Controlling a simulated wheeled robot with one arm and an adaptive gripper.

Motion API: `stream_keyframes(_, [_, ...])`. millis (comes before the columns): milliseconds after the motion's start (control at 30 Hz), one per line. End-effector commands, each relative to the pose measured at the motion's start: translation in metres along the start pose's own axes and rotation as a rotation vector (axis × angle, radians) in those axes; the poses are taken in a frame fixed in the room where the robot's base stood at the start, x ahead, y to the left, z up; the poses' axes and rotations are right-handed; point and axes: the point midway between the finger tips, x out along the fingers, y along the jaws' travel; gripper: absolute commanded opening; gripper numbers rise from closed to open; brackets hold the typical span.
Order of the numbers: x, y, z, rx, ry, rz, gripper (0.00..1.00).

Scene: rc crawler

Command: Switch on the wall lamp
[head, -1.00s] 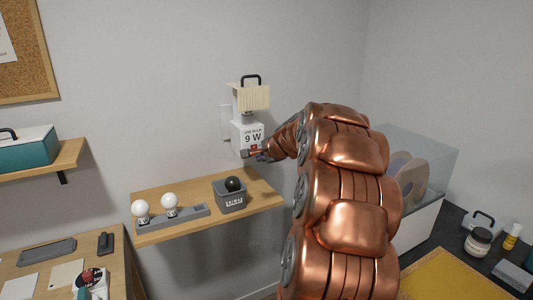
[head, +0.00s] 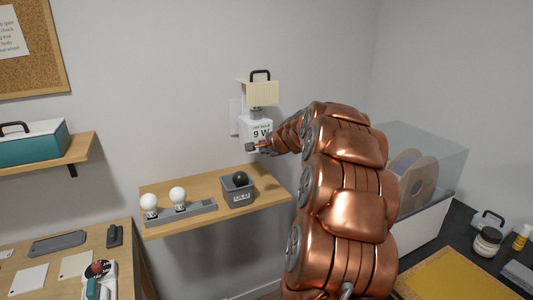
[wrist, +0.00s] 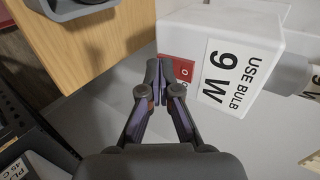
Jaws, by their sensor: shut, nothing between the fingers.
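The wall lamp (head: 255,122) is a white box with a "USE BULB 9 W" label, a cream shade (head: 262,94) and a black handle on top. No glow shows from it. The white box fills the upper right of the wrist view (wrist: 226,35). A red rocker switch marked "O" (wrist: 183,70) sits on its face beside the label. My gripper (wrist: 154,80) is shut and empty, its tips at the left edge of the switch; I cannot tell whether they touch. In the head view my gripper (head: 264,148) is small and partly hidden at the lamp's lower front.
A clear case (head: 440,150) stands right of my arm.

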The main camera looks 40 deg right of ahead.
Motion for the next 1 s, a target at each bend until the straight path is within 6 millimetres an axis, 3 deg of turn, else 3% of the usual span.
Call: stream_keyframes(1000, [-0.007,-0.013,0.0,-0.001,0.0,-0.015,0.0])
